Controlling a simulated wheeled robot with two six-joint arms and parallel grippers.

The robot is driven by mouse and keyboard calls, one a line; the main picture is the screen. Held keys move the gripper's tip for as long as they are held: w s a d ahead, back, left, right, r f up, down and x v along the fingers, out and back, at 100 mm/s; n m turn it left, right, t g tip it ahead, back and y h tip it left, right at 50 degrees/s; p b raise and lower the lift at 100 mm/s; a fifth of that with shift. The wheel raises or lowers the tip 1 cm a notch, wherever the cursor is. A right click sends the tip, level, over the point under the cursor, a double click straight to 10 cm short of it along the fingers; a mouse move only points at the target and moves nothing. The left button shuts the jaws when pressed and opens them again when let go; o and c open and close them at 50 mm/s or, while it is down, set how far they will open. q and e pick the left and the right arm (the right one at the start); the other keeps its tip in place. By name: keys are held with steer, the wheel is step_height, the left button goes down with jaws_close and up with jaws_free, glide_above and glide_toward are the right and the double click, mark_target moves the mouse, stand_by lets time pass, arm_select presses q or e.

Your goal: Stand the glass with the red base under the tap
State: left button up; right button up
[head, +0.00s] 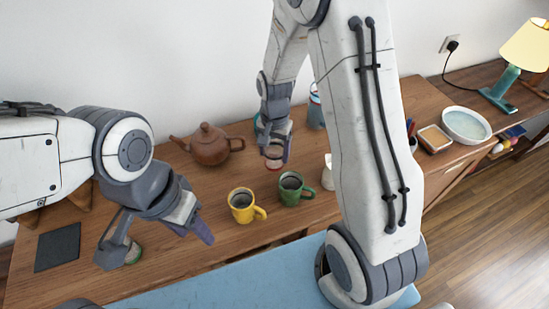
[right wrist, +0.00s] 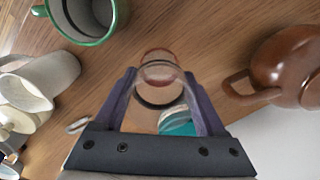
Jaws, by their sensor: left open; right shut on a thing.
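The glass with the red base (right wrist: 160,68) is between the fingers of my right gripper (right wrist: 162,105) in the right wrist view, and the gripper is shut on it. In the head view its reddish base (head: 273,165) shows just below my right gripper (head: 274,152), close to the wooden top; I cannot tell whether it touches. A vessel with a blue-grey body (head: 316,110) stands behind, partly hidden by my right arm. I cannot make out a tap. My left gripper (head: 155,246) is open at the left, near a small thing with green on it (head: 134,253).
A brown teapot (head: 208,146) stands left of the held glass. A yellow mug (head: 243,206) and a green mug (head: 292,189) stand in front. A white jug (head: 327,172) is at the right. A teal thing (right wrist: 177,124) shows behind the glass. A bowl (head: 466,124) and lamp stand far right.

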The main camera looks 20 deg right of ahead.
mark_target(274, 159)
steer(key=shift+f, duration=1.55)
steer(key=shift+f, duration=0.15)
steer(key=o, duration=1.5)
